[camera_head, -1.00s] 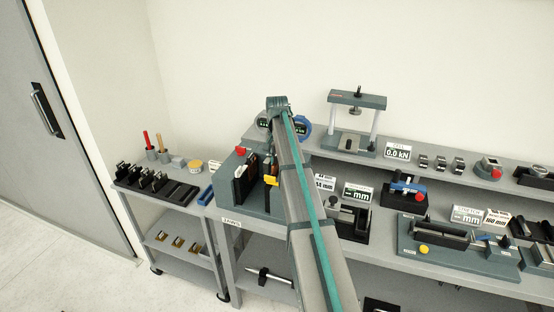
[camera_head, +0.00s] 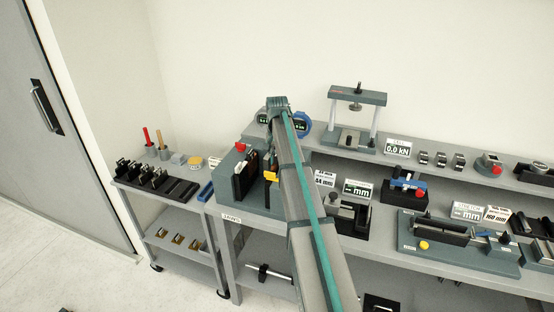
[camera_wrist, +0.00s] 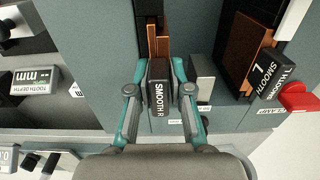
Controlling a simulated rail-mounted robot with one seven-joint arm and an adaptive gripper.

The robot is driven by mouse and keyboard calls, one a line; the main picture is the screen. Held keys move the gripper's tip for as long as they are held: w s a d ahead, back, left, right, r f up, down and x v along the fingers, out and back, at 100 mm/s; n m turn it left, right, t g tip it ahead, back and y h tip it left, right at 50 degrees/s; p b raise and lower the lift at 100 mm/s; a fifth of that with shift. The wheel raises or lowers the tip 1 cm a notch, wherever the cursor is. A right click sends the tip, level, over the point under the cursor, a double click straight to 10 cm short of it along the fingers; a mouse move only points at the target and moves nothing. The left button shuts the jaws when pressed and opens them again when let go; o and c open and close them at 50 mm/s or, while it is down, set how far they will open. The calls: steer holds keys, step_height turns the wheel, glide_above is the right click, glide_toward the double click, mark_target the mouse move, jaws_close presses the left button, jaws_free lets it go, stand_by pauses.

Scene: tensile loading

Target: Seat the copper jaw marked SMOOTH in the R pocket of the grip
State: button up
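In the wrist view, my gripper (camera_wrist: 159,90) has its fingers on both sides of the black handle block (camera_wrist: 159,88) marked SMOOTH R. The copper part of this jaw (camera_wrist: 161,45) shows beyond the block, in line with a dark slot part of the grip (camera_wrist: 195,25). I cannot tell how deep it sits. A second copper jaw (camera_wrist: 246,45), with a black block (camera_wrist: 268,76) reading SMOOTH, stands to the right, against a dark holder. In the head view, the grip (camera_head: 262,198) is partly behind my arm, which hides my gripper.
A red clamp knob (camera_wrist: 298,97) is at the right in the wrist view. A metal block (camera_wrist: 202,88) stands close right of my fingers. A tooth depth display (camera_wrist: 36,80) is at the left. In the head view, a side cart (camera_head: 195,200) carries a black rack (camera_head: 180,191).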

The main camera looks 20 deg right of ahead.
steer(key=o, duration=0.4)
steer(key=shift+f, duration=0.1)
steer(key=shift+o, duration=0.2)
steer(key=shift+s, duration=0.1)
step_height(320, 180, up, 12)
steer(key=shift+r, duration=0.1)
